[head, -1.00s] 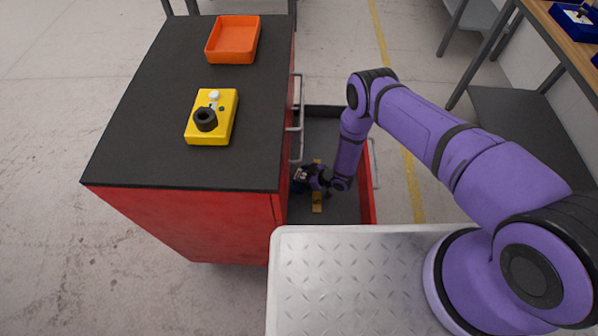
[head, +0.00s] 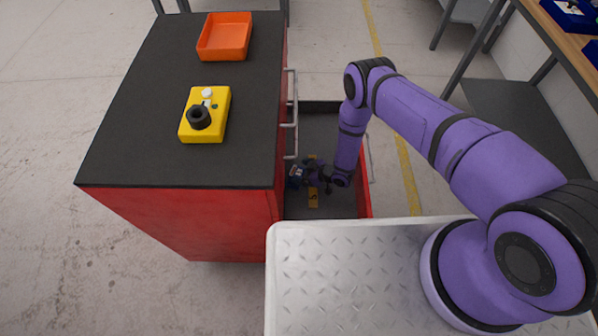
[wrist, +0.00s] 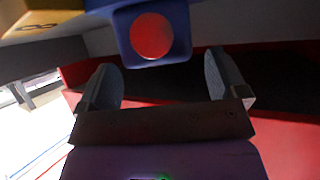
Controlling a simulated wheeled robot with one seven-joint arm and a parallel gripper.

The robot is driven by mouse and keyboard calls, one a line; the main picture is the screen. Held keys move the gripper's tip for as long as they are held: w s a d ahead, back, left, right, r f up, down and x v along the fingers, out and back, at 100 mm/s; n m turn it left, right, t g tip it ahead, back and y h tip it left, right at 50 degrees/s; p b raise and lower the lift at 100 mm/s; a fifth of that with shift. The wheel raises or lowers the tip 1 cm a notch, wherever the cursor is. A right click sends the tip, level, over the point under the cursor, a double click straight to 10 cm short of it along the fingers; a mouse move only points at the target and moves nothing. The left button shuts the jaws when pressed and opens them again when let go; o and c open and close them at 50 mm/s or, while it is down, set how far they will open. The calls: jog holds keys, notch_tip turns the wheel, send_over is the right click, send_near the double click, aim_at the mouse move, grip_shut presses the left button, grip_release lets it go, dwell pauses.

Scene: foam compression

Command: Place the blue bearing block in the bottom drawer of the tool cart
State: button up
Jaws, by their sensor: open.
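The blue bearing block (wrist: 125,40) is just beyond my fingertips at the top of the wrist view, with red showing through its round bore. In the head view it is a small dark blue shape (head: 295,178) low inside the open bottom drawer (head: 330,208) of the red tool cart (head: 185,222). My gripper (head: 304,175) reaches down into this drawer, right beside the block. In the wrist view its two fingers (wrist: 163,76) are spread wide with nothing between them. Whether the block touches the drawer floor is hard to tell.
A yellow piece with a dark marking (head: 313,198) lies in the drawer near the block. The cart top holds an orange tray (head: 225,38) and a yellow control box (head: 205,115) with a black knob. A workbench (head: 570,40) stands at the right.

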jog(key=v, duration=1)
jog(key=shift+r, duration=0.1)
